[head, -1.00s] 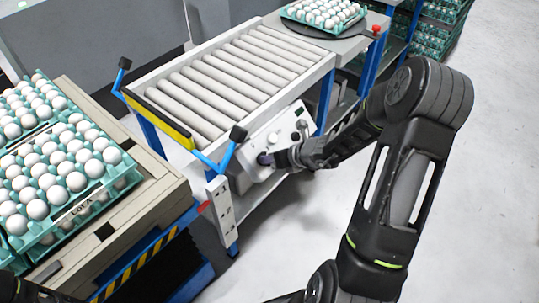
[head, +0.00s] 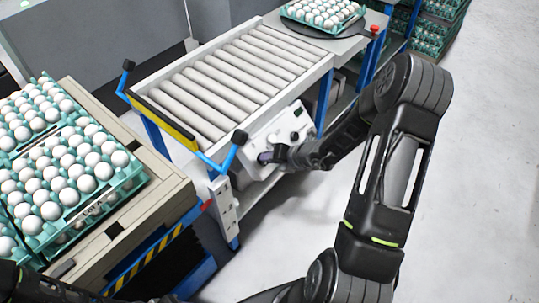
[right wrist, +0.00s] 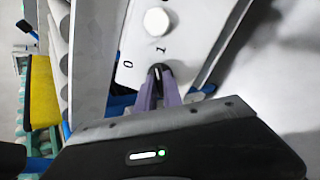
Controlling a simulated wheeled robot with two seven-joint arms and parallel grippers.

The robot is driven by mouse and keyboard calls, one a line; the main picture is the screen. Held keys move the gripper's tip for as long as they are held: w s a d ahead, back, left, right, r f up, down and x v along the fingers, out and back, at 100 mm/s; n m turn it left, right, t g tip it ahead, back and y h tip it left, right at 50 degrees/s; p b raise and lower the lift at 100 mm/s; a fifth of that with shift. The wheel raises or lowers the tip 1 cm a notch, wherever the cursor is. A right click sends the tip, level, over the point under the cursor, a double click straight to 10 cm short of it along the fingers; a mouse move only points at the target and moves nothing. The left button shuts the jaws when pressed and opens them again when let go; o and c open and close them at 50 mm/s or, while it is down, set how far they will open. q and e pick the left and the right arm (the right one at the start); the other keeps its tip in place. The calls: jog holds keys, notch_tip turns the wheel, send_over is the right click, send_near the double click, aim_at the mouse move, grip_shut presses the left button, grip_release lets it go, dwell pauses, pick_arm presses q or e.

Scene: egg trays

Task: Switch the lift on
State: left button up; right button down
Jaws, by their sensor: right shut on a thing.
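The white control panel (head: 291,124) is on the side of the roller conveyor, with a pale round button and dark controls. My right gripper (head: 266,157) is at the lower left part of this panel. In the right wrist view, its purple fingers (right wrist: 160,90) are shut on a small black knob (right wrist: 157,71). The marks 0 and 1 stand on the panel beside the knob, and a white round button (right wrist: 156,21) is above it. The fingers hide part of the knob, and I cannot tell which mark it points to. My left gripper is not in view.
The roller conveyor (head: 235,75) has blue handles. Egg trays (head: 97,203) lie on a wooden-topped stand at the left. Another egg tray (head: 322,14) stands at the back, near a red button (head: 375,29). The floor (head: 480,180) at the right is clear.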

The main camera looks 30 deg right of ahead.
jog(key=shift+r+m+p, duration=0.1)
jog(key=shift+m+p, duration=2.6)
jog(key=shift+m, duration=0.6)
jog(key=c, duration=1.9)
grip_release()
jog(key=o, duration=0.5)
jog(key=p+v, duration=0.6)
jog(key=v, duration=0.3)
jog(key=shift+p, duration=0.3)
